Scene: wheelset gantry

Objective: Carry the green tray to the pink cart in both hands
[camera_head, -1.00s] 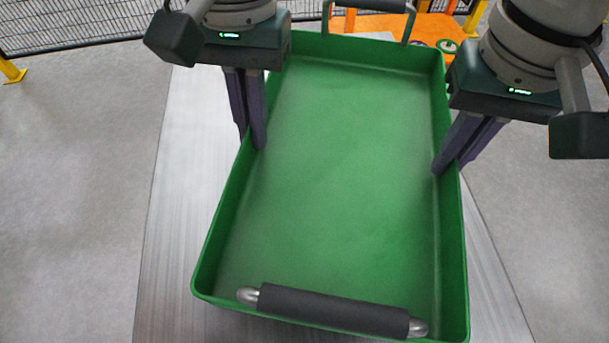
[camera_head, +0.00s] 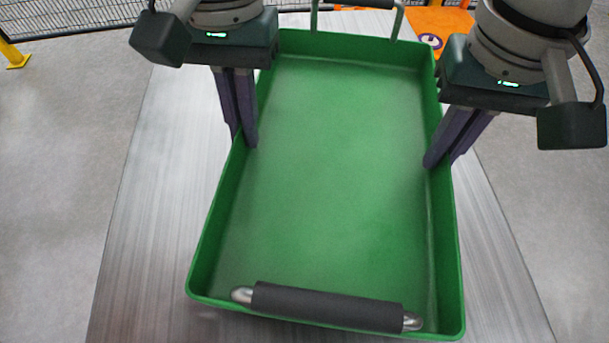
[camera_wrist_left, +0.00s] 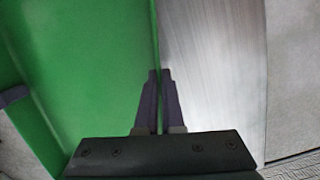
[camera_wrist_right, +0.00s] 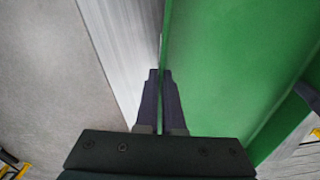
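The green tray (camera_head: 338,190) is empty, with a dark grey bar handle (camera_head: 326,305) at its near end and another handle at its far end. My left gripper (camera_head: 243,143) is shut on the tray's left wall, one finger inside and one outside. The left wrist view shows the wall between the fingers (camera_wrist_left: 160,75). My right gripper (camera_head: 436,163) is shut on the right wall in the same way, and the right wrist view shows its fingers (camera_wrist_right: 160,75) on both sides of the rim. No pink cart shows in any view.
A brushed metal surface (camera_head: 135,230) lies below the tray. Grey floor (camera_head: 60,150) is open on both sides. A black mesh fence (camera_head: 80,15) and a yellow post (camera_head: 10,52) stand at the back left. An orange thing (camera_head: 435,25) is behind the tray.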

